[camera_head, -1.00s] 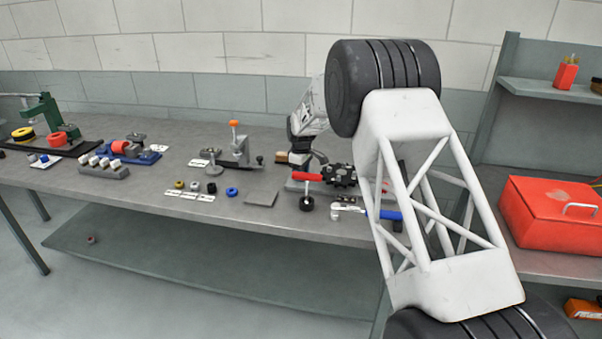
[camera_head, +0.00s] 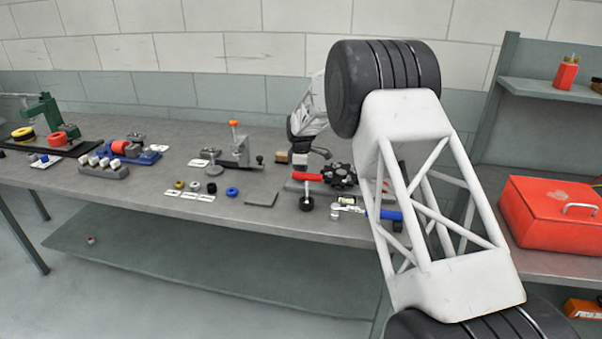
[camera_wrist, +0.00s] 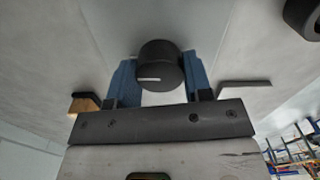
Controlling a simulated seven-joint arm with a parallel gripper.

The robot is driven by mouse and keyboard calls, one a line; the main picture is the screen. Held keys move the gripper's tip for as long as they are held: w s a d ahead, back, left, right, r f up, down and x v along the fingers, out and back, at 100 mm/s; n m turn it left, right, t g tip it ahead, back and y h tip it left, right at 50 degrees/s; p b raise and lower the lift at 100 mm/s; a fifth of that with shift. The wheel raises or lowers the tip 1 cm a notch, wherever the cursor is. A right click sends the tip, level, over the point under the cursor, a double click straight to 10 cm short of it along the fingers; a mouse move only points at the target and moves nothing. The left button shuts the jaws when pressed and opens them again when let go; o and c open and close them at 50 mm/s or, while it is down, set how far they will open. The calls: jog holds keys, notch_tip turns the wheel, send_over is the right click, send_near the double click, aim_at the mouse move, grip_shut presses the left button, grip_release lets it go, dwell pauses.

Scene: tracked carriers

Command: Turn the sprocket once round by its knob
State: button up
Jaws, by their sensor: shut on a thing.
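In the wrist view a round black knob (camera_wrist: 158,62) with a short white mark sits between the two blue fingers of my gripper (camera_wrist: 160,74), which is shut on it. In the head view the dark toothed sprocket (camera_head: 340,176) is on a low grey base on the bench, beside a red handle (camera_head: 307,177). The end of my arm is just above and left of the sprocket. My own large arm link covers the area to the right, and I cannot make out the knob or the fingertips in the head view.
A blue-handled tool (camera_head: 384,214) and a black-headed part (camera_head: 306,203) lie in front of the sprocket. A flat grey plate (camera_head: 261,199) and an orange-tipped clamp (camera_head: 236,150) are to the left. A red toolbox (camera_head: 550,215) stands on the right bench.

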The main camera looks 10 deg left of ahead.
jog(key=o, duration=0.9)
jog(key=shift+r, duration=3.9)
